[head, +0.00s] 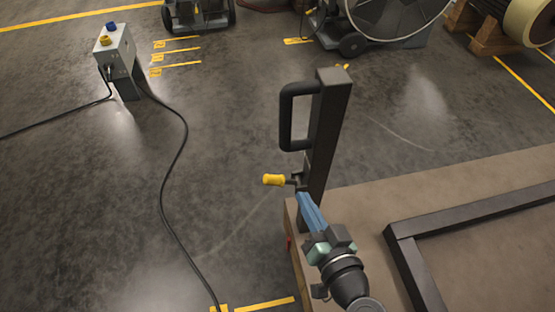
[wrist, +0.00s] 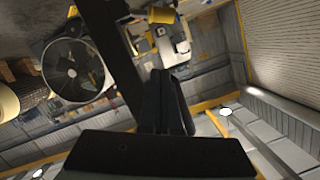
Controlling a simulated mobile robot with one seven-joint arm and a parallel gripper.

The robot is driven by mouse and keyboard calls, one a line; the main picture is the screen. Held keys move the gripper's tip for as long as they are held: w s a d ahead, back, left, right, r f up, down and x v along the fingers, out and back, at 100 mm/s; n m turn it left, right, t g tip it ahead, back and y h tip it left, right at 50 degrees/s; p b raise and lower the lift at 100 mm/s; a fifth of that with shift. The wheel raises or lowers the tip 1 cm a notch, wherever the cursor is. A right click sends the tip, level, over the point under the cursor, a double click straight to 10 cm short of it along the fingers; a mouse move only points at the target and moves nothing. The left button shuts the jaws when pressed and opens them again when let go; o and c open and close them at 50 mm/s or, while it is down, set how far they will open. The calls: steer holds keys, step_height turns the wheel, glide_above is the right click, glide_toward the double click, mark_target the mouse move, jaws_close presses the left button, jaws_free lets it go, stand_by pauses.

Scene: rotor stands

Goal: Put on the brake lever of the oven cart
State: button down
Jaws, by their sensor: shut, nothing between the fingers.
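The oven cart has a brown deck (head: 360,215) at the lower right of the head view, with a dark upright post (head: 328,125) at its corner. The brake lever (head: 274,180) has a yellow grip and sticks out to the left from the post, roughly level. Its yellow grip also shows at the top of the wrist view (wrist: 162,15). My gripper (head: 303,197) is shut and empty, its blue fingers just below and right of the lever, close to the post. I cannot tell whether the fingertips touch the lever or post. The dark fingers show in the wrist view (wrist: 160,74).
A black handle (head: 287,118) juts left from the post. A dark frame (head: 410,262) lies on the deck. A grey box with buttons (head: 115,52) stands on the floor at upper left, its black cable (head: 165,185) running forward. The floor left of the lever is otherwise open.

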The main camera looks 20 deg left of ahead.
steer(key=shift+s+d, duration=0.1)
steer(key=shift+s, duration=0.05)
steer(key=b, duration=0.1)
glide_above(281, 182)
steer(key=d, duration=0.2)
step_height(281, 182, down, 2)
steer(key=f, duration=0.1)
steer(key=s+a+f+b, duration=0.1)
steer(key=shift+s+f, duration=0.15)
steer(key=shift+f, duration=0.25)
steer(key=shift+s+a+f, duration=0.2)
steer(key=shift+f, duration=0.3)
